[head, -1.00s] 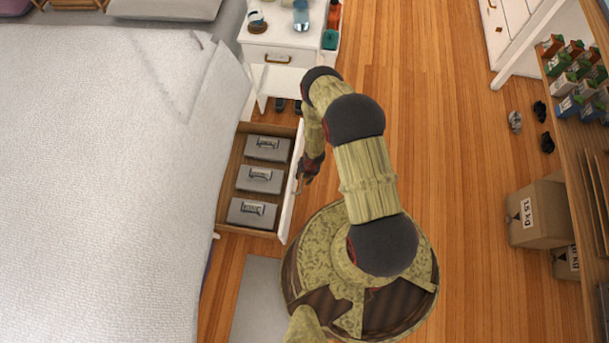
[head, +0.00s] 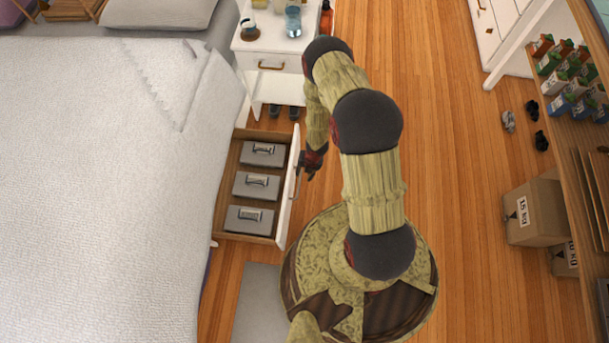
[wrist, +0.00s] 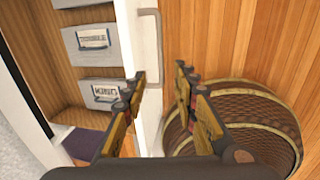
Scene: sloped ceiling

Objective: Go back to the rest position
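My gripper (head: 313,166) is at the right side of the open drawer's white front (head: 290,190), beside its metal handle. In the wrist view my gripper (wrist: 160,80) has its two fingers spread apart with nothing held. The drawer handle (wrist: 157,50) shows just beyond the fingertips, near the gap between them. I cannot tell whether a finger touches the handle. My arm bends up and over from my round base to the drawer.
The pulled-out wooden drawer (head: 231,228) holds grey labelled boxes (head: 249,218). The bed (head: 90,190) is at left, a white nightstand (head: 272,62) behind. Cardboard boxes (head: 535,212), shoes (head: 508,122) and a shelf with cartons are at right. The wooden floor (head: 460,200) between is clear.

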